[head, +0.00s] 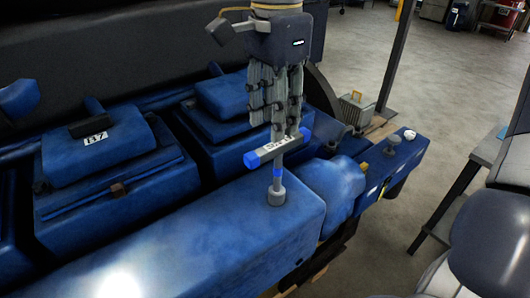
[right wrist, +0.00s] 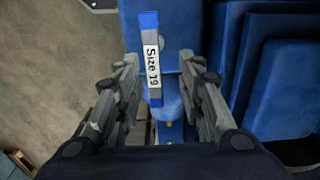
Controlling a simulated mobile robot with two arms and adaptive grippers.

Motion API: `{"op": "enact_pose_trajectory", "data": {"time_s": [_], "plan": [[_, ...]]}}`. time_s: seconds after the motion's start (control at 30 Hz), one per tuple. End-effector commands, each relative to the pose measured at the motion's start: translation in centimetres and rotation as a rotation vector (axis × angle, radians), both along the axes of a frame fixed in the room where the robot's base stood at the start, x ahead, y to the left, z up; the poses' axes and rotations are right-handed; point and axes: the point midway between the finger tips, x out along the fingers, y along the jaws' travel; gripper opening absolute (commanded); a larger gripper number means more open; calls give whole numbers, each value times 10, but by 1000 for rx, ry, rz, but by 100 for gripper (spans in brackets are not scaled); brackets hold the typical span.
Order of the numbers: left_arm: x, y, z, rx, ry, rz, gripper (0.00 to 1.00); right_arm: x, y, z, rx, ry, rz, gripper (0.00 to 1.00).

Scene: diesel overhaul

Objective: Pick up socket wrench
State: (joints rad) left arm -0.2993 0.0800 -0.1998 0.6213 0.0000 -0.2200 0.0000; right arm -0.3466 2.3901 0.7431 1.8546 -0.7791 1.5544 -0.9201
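The socket wrench (head: 277,173) is a T-shaped tool with a grey crossbar with blue ends and a shaft with a blue band. It stands upright on a blue engine block, its socket end on the top face. In the right wrist view its crossbar (right wrist: 151,65) has a "Size 19" label. My right gripper (head: 274,134) points down just above the crossbar. In the right wrist view its fingers (right wrist: 158,62) are apart, one on each side of the crossbar, with a visible gap on the right. The crossbar's middle is partly hidden by fingers in the head view. My left gripper is not in view.
The blue engine block (head: 230,240) fills the left and middle, with raised covers (head: 105,145) behind the wrench. Grey floor (head: 440,100) is open at right.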

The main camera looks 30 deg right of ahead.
Motion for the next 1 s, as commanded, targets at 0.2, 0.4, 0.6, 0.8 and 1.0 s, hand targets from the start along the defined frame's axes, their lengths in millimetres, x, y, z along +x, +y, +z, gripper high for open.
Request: {"op": "enact_pose_trajectory", "data": {"time_s": [0.2, 0.4, 0.6, 0.8, 1.0], "plan": [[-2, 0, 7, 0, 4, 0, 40, -2, 0, -27, -1, 6, 4, 36], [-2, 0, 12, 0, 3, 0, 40, -1, -1, -51, -1, 3, 2, 36], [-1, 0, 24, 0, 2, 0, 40, -2, -3, -65, 0, 6, 1, 36], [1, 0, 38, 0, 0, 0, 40, -2, -6, -93, 0, 5, 0, 36], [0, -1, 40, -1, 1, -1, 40, -2, -6, -107, 0, 0, -2, 36]]}}
